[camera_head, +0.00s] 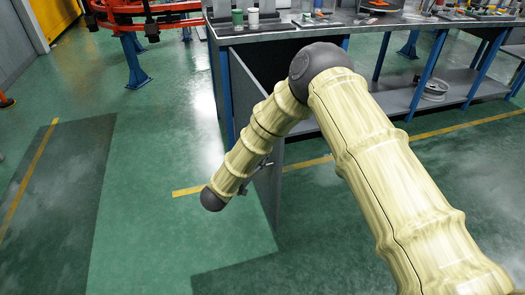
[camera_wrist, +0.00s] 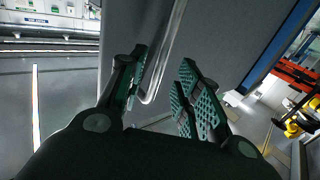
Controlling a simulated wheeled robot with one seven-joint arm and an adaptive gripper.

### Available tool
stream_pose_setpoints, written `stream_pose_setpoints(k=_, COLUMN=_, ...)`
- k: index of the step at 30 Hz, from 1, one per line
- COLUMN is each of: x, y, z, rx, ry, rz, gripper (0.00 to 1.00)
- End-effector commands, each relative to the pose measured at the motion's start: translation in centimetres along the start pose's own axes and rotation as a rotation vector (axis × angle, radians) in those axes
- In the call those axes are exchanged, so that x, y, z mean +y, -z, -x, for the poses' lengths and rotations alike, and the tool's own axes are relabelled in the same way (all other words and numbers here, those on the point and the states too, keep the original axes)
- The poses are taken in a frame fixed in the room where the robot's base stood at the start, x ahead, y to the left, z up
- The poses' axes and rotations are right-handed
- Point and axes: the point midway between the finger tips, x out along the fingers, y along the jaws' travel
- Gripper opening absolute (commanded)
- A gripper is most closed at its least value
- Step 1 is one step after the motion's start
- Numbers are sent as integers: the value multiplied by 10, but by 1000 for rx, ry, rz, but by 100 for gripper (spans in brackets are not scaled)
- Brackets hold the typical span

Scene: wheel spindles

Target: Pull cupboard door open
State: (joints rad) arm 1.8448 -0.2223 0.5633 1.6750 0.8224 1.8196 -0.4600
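The grey cupboard door (camera_head: 262,72) stands swung out from the front of the workbench, partly hidden behind my arm. In the wrist view the door's grey face (camera_wrist: 225,35) fills the upper middle. A pale metal bar handle (camera_wrist: 166,60) runs down it and bends at its lower end. My gripper (camera_wrist: 165,80) is open, with its fingers apart on either side of the handle's lower part. The handle looks nearer the left finger; I cannot tell if they touch. In the head view my gripper (camera_head: 262,168) is mostly hidden behind my arm, beside the door.
The workbench (camera_head: 285,29) has cups and tools on top and a lower shelf (camera_head: 400,98) with a metal wheel part (camera_head: 433,89). An orange stand with blue legs (camera_head: 134,65) is at the upper left. The green floor left of the door is clear.

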Motion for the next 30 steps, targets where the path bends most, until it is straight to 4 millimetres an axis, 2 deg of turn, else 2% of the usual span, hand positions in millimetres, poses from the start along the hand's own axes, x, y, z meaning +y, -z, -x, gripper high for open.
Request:
stream_pose_setpoints(k=6, x=0, y=0, z=42, rx=0, ry=1, rz=1, gripper=34)
stream_pose_setpoints(k=13, x=0, y=0, z=72, rx=0, ry=0, rz=1, gripper=34)
stream_pose_setpoints(k=19, x=0, y=0, z=83, rx=1, ry=0, rz=1, gripper=34)
stream_pose_setpoints(k=30, x=0, y=0, z=83, rx=1, ry=-1, rz=1, gripper=34)
